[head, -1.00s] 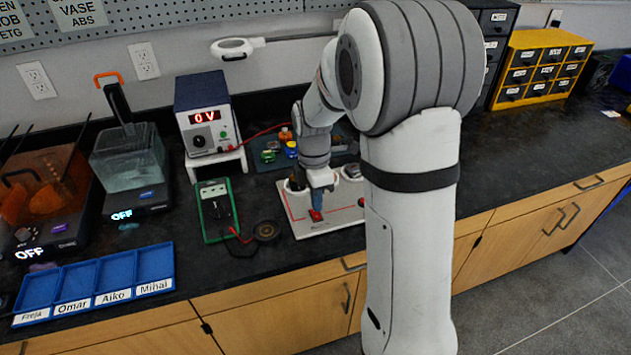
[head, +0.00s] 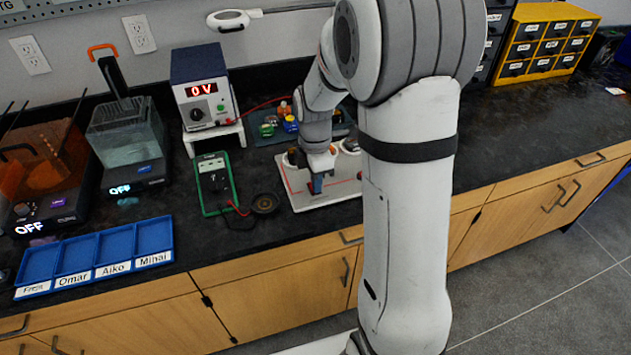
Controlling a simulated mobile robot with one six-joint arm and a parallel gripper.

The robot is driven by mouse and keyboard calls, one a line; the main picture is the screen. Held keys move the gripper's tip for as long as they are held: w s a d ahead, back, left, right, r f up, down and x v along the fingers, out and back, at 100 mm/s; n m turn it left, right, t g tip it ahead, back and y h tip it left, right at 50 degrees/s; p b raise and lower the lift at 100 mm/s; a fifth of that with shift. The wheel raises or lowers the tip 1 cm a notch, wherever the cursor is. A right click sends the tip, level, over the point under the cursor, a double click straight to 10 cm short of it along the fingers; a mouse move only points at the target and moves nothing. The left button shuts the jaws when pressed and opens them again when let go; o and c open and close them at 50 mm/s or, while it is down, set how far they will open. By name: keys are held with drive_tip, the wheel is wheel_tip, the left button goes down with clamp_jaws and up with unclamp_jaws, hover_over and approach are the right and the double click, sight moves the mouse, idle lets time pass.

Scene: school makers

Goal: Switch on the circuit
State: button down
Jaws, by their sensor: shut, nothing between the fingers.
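The circuit board (head: 341,194) is a white panel with red line markings, lying on the black counter in the head view. My gripper (head: 316,186) is shut and empty, pointing down at the middle of the board. A small red part shows at its tips; whether they touch it I cannot tell. The power supply (head: 203,103) behind and to the left reads 0 V in red. A red wire runs from it toward the board area. My arm hides the board's right part, and the switch cannot be made out clearly.
A green multimeter (head: 214,184) and a dark round disc (head: 265,204) lie left of the board. A tray (head: 264,130) of small coloured parts sits behind it. Blue labelled bins (head: 95,254) and two machines reading OFF stand farther left. The counter right of my arm is mostly clear.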

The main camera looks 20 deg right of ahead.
drive_tip(key=shift+w+a, duration=0.1)
drive_tip(key=shift+w+r+p, duration=0.1)
drive_tip(key=shift+w+p, duration=0.25)
drive_tip(key=shift+w, duration=0.4)
drive_tip(key=shift+r, duration=0.1)
drive_tip(key=shift+r+p, duration=0.3)
drive_tip(key=shift+p, duration=0.05)
wheel_tip(320, 180, up, 13)
drive_tip(key=w+p, duration=0.1)
drive_tip(key=p, duration=0.2)
drive_tip(key=shift+w, duration=0.35)
drive_tip(key=shift+s+r+g, duration=0.1)
drive_tip(key=shift+s+g, duration=0.2)
drive_tip(key=shift+s, duration=0.5)
